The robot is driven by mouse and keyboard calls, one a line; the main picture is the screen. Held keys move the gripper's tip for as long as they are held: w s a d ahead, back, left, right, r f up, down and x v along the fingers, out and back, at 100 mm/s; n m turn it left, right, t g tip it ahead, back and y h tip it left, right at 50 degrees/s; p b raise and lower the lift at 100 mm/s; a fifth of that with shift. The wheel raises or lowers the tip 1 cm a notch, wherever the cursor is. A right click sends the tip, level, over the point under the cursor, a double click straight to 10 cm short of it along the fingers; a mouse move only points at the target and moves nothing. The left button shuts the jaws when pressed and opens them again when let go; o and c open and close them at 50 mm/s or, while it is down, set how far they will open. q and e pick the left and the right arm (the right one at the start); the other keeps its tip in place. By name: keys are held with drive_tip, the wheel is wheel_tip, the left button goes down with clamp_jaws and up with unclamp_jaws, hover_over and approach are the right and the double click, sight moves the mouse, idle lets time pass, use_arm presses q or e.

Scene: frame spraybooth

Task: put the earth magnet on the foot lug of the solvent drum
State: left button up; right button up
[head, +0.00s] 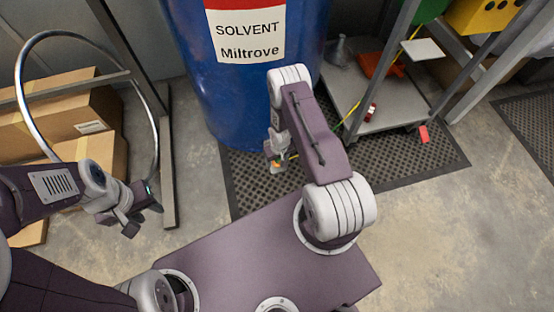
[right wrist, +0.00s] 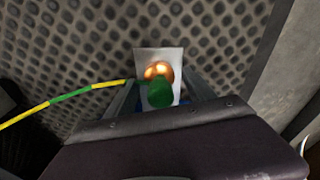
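The solvent drum (head: 222,95) is the large blue drum at the back, labelled "SOLVENT Miltrove". A small pale plate, seemingly its foot lug (right wrist: 143,60), lies under my right gripper (right wrist: 161,84). The earth magnet (right wrist: 160,94) has a green grip and a shiny copper-coloured base over the plate. It appears to sit on the plate, but contact is not clear. My right gripper's fingers stand on both sides of the magnet with visible gaps. In the head view this gripper (head: 275,157) is low beside the drum. My left gripper (head: 143,217) is open and empty at the left.
A yellow-green cable (right wrist: 70,96) runs from the magnet towards the grey trolley (head: 385,105) at the right. A black perforated mat (head: 400,165) covers the floor by the drum. Cardboard boxes (head: 85,110) and a metal hoop (head: 20,85) stand at the left.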

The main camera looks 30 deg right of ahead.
drive_tip(key=r+p, duration=0.2)
drive_tip(key=r, duration=0.2)
drive_tip(key=s+r+p, duration=0.1)
drive_tip(key=r+p, duration=0.2)
drive_tip(key=r, duration=0.1)
drive_tip(key=r+p, duration=0.2)
drive_tip(key=r, duration=0.2)
drive_tip(key=shift+s+r+p, duration=0.15)
drive_tip(key=shift+s+p, duration=0.05)
drive_tip(key=shift+p, duration=0.1)
drive_tip(key=s+a+r, duration=0.2)
drive_tip(key=a+r, duration=0.1)
drive_tip(key=r, duration=0.8)
drive_tip(key=s+a+r, duration=0.2)
drive_tip(key=r, duration=0.9)
drive_tip(key=s+a+r, duration=0.2)
drive_tip(key=s+r, duration=0.4)
drive_tip(key=s, duration=0.1)
drive_tip(key=shift+s+a, duration=0.25)
drive_tip(key=shift+a, duration=0.05)
